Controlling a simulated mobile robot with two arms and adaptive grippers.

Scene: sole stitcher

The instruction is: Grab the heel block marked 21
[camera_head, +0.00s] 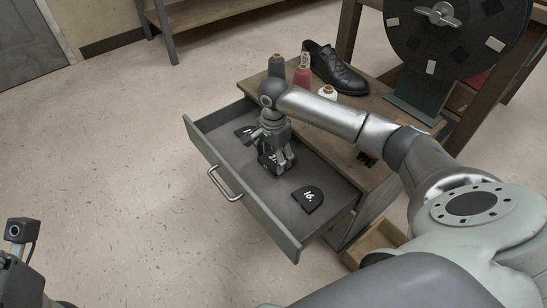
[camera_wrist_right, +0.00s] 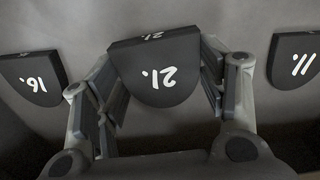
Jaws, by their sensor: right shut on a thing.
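The heel block marked 21 (camera_wrist_right: 158,72) is dark, with a rounded end and white digits. It sits between the two fingers of my right gripper (camera_wrist_right: 160,85) in the right wrist view, and the gripper is shut on it. In the head view my right gripper (camera_head: 276,160) reaches down into the open drawer (camera_head: 232,181), and the block (camera_head: 266,160) is mostly hidden by the fingers. I cannot tell whether the block still touches the drawer floor. My left gripper (camera_head: 22,245) shows only in part at the lower left edge of the head view, away from the drawer.
Heel block 16 (camera_head: 308,199) lies nearer in the drawer, and block 11 (camera_head: 245,132) lies at the far end. The drawer walls surround my right gripper. Thread spools (camera_head: 302,78) and a black shoe (camera_head: 335,68) stand on the cabinet top. The floor at left is clear.

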